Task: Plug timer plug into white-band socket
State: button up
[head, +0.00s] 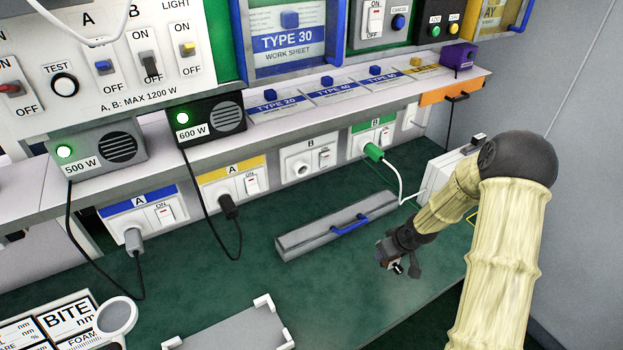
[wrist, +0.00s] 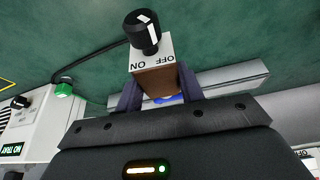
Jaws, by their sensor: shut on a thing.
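My gripper (head: 393,258) is low over the green bench, right of the long grey box. In the wrist view its dark fingers are shut on a small brown block (wrist: 158,82) with a white ON/OFF face and a black knob; it shows small in the head view (head: 389,250). I cannot tell whether this block is the timer plug; no prongs show. The white-band socket (head: 299,168), marked B, is on the panel at the back, with its switch to the right and no plug in it. The gripper is apart from it, nearer and to the right.
The long grey box (head: 320,228) with a blue handle lies in front of the sockets. A green plug (head: 373,152) is in the green-band socket, its white cord running right. A black plug (head: 229,207) is in the yellow-band socket, a grey plug (head: 134,240) in the blue-band one.

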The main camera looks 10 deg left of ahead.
aim_at(396, 266)
jog(key=shift+s+f, duration=0.1)
jog(key=shift+s+f, duration=0.2)
jog(key=f, duration=0.1)
jog(key=s+d+f+m, duration=0.1)
jog(key=s+f+m, duration=0.1)
jog(key=shift+s+d+f+h, duration=0.1)
jog(key=shift+s+d+h, duration=0.1)
jog(key=shift+d+h, duration=0.15)
jog(key=s+d+f+m, duration=0.1)
jog(key=s+d+f+m+h, duration=0.1)
jog(key=d, duration=0.1)
jog(key=s+d+f+m, duration=0.1)
jog(key=d+m, duration=0.1)
jog(key=shift+s+d+t+h, duration=0.15)
jog(key=shift+s+t+h, duration=0.1)
jog(key=shift+t, duration=0.15)
jog(key=shift+f, duration=0.1)
